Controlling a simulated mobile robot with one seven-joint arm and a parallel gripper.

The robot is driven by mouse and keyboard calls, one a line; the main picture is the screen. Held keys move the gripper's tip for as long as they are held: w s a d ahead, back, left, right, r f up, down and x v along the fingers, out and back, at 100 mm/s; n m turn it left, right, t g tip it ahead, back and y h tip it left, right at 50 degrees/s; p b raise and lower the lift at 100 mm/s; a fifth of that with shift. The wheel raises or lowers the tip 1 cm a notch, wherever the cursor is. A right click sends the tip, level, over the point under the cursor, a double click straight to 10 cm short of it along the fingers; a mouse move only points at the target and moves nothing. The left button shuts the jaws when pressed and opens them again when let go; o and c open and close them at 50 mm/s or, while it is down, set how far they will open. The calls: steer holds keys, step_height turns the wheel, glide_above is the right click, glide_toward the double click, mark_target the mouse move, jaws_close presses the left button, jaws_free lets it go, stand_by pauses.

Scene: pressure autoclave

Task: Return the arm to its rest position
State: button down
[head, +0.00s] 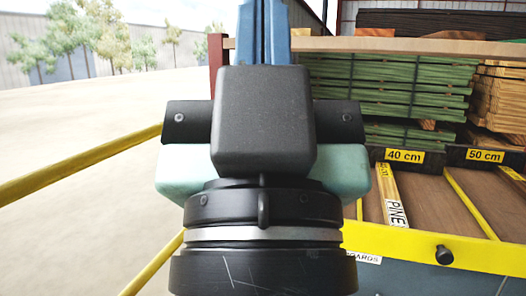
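My arm's end fills the middle of the head view, seen from behind, with a dark block, pale teal sides and a black ringed wrist below. My gripper (264,25) points up and away at the top edge, where two narrow blue parts stand close together. Their tips run out of the frame, so I cannot tell whether they are open or shut, or whether anything is between them. The arm hides what lies directly behind it. No autoclave is recognisable in this view.
On the right, green boards (390,95) and light timber (500,98) are stacked in a rack. A yellow rail (75,165) crosses the left; pale open ground (90,110) lies beyond.

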step_height(320, 180, up, 26)
steer(key=p, duration=2.3)
steer(key=shift+f, duration=0.2)
